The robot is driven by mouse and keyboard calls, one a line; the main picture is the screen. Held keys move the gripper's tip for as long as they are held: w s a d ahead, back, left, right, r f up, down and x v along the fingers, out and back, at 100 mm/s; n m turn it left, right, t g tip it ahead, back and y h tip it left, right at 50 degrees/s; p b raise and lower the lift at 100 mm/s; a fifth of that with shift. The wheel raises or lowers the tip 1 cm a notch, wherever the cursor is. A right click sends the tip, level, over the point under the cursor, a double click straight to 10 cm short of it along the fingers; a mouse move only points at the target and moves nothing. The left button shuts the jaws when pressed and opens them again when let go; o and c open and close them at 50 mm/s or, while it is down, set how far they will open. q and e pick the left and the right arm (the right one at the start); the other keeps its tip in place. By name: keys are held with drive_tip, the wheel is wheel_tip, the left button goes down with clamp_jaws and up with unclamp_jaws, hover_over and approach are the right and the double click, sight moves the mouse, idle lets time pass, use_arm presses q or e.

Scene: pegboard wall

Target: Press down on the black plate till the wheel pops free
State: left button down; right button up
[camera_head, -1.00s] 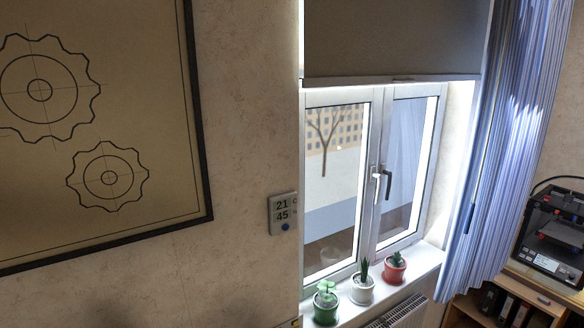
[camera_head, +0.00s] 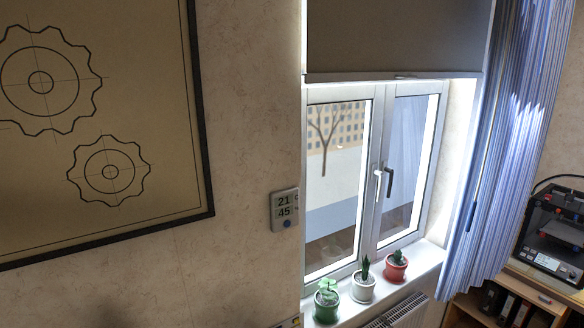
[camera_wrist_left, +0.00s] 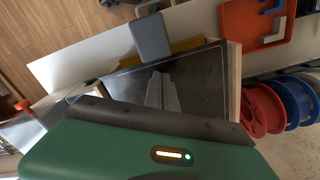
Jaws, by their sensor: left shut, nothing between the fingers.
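The black plate (camera_wrist_left: 205,72) is a dark flat panel with a thin light border line, in the middle of the left wrist view. My left gripper (camera_wrist_left: 160,78) has its grey fingers together and empty. They appear in front of the plate; I cannot tell if they touch it. My green wrist housing covers the plate's near side. Red (camera_wrist_left: 262,112) and blue (camera_wrist_left: 292,98) round, wheel-like items stand to the right of the plate; I cannot tell if either is the task's wheel. My right gripper is in neither view.
A grey flat piece (camera_wrist_left: 151,37) adjoins the plate's far edge. An orange tray (camera_wrist_left: 232,22) lies at the upper right. The head view shows a gear drawing (camera_head: 110,235), a clock (camera_head: 284,209), a window with potted plants (camera_head: 327,302) and a 3D printer (camera_head: 553,235).

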use_arm(q)
drive_tip(key=shift+s+a+f, duration=0.1)
drive_tip(key=shift+a, duration=0.35)
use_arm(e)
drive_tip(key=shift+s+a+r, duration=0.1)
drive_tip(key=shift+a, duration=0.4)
use_arm(q)
drive_tip(key=shift+d, duration=0.1)
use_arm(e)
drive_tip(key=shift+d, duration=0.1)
